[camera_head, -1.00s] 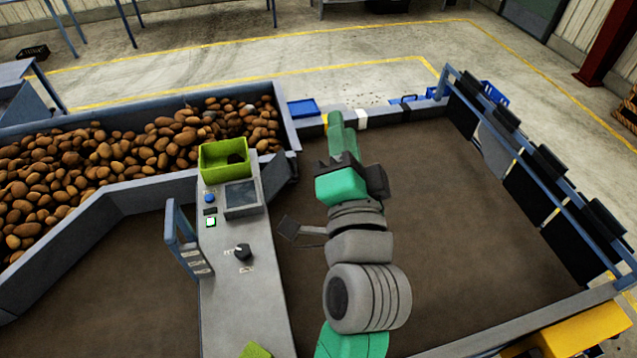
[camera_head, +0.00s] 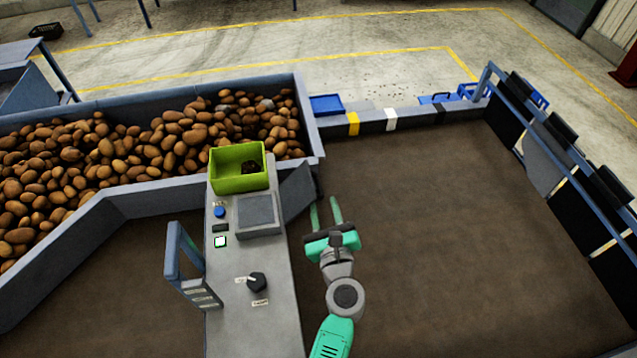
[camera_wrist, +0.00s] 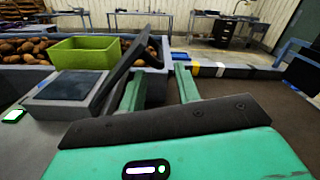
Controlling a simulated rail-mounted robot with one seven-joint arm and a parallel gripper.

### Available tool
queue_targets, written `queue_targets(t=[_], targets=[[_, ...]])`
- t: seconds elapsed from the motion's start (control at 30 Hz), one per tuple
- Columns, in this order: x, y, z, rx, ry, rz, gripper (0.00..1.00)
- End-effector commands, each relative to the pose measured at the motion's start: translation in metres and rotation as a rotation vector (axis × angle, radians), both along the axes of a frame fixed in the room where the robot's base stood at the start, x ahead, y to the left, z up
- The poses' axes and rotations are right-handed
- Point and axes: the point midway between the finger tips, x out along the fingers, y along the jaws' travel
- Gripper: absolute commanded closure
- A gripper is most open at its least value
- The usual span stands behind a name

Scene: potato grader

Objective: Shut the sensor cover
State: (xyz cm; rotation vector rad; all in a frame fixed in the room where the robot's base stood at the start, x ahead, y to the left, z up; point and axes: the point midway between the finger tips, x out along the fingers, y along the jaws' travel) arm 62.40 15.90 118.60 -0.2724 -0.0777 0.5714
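The sensor cover (camera_head: 298,191) is a thin dark grey flap at the right edge of the grey console. It stands open, tilted outward to the right beside the square sensor face (camera_head: 257,213). In the wrist view the cover (camera_wrist: 121,73) rises slantwise between the sensor face (camera_wrist: 68,86) and my gripper. My gripper (camera_head: 324,206) is open and empty, its two green fingers apart, just right of the cover in the head view. In the wrist view my gripper (camera_wrist: 160,84) has its left finger close to the cover; I cannot tell whether they touch.
A green bin (camera_head: 225,180) with a dark lump stands on the console (camera_head: 232,310) behind the sensor. The console also has a blue button (camera_head: 220,212), a lit switch (camera_head: 220,242) and a black knob (camera_head: 257,282). Potatoes fill the trough behind. The brown belt (camera_head: 430,220) is clear.

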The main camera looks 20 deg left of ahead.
Motion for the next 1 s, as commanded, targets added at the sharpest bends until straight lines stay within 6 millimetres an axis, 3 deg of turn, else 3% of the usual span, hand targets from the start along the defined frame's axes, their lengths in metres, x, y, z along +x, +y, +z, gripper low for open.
queue_targets(t=[0.1,0.3,0.63,0.8,1.0], targets=[[0.021,0.014,0.001,0.001,-0.003,0.001,0.67],[0.045,0.03,0.0,-0.001,-0.003,0.001,0.67],[0.05,0.033,0.001,-0.001,-0.003,0.001,0.67],[0.05,0.033,0.002,-0.002,-0.004,0.0,0.99],[0.051,0.032,0.002,-0.001,-0.006,-0.003,1.0]])
